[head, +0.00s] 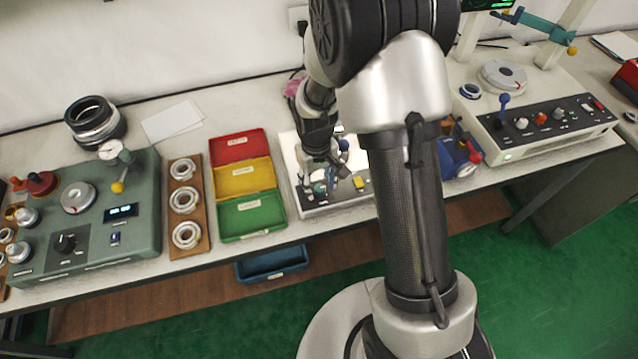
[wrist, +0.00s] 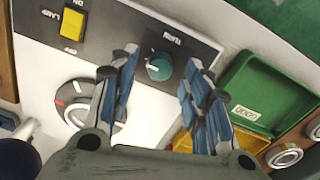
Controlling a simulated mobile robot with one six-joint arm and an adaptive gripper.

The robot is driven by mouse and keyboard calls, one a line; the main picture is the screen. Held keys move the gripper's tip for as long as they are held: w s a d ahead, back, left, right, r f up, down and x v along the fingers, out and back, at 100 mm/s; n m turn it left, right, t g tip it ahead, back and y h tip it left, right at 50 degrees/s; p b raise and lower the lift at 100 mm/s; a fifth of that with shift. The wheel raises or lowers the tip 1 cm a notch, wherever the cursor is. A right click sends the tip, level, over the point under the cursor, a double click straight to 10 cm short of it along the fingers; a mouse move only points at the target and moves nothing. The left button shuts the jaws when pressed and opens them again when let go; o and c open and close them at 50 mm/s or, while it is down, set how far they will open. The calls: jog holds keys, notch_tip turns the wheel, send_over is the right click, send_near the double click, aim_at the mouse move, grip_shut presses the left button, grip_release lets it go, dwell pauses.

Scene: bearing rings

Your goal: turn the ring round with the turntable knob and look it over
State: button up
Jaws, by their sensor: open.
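The turntable knob (wrist: 159,66) is a small teal knob with a white pointer line, on a dark panel with a label above it. My gripper (wrist: 160,85) is open, its blue-padded fingers either side of the knob in the wrist view; I cannot tell whether they touch it. A ring on the round turntable (wrist: 76,104), with red and dark marks, lies left of the knob, partly hidden by the left finger. In the head view my gripper (head: 328,183) is low over the white inspection box (head: 312,208), and hides the knob there.
A yellow lamp switch (wrist: 72,22) is on the same panel. Red (head: 237,147), yellow (head: 244,179) and green (head: 250,215) trays stand left of the box. A wooden rack (head: 187,243) holds rings beside them. A blue device (head: 460,157) stands close on the right.

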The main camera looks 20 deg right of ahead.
aim_at(318, 189)
notch_tip(318, 189, up, 11)
jog(key=shift+a+f, duration=0.15)
jog(key=shift+a, duration=0.05)
jog(key=shift+s, duration=0.1)
dwell(0.4)
jog(key=s+r+m+t, duration=0.1)
jog(key=s+r+t, duration=0.1)
jog(key=s+r, duration=0.85)
jog(key=s+r+t, duration=0.1)
jog(key=s+r, duration=0.2)
jog(key=s, duration=0.2)
jog(key=s+r+m+t, duration=0.1)
jog(key=s+r, duration=0.2)
jog(key=s, duration=0.3)
jog(key=shift+d+t, duration=0.3)
jog(key=shift+r, duration=0.1)
jog(key=shift+w, duration=0.1)
dwell(0.6)
